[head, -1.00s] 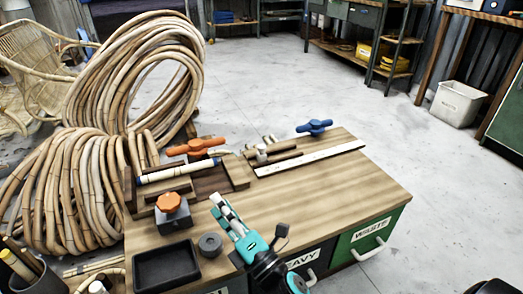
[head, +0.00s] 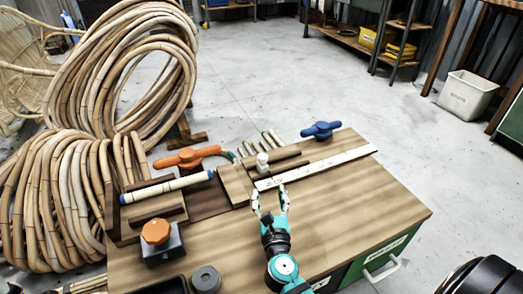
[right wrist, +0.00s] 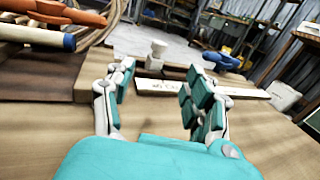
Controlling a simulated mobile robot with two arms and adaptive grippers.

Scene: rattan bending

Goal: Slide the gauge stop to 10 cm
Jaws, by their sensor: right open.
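The gauge stop, a small white knob-topped piece (head: 262,162), stands upright near the left end of the white scale strip (head: 325,165). It also shows in the right wrist view (right wrist: 158,52), beyond and between my fingers. My right gripper (head: 269,192) is open and empty, on the near side of the strip, short of the stop and apart from it. The scale marks are too small to read, so I cannot tell the stop's exact position. My left gripper is not in view.
Wooden rails lie beside the stop. A blue handle (head: 321,130) is at the bench's far edge, an orange handle (head: 187,158) to the left. An orange-knobbed block (head: 157,234) and a dark ring (head: 206,279) sit at front left. The bench's right part is clear.

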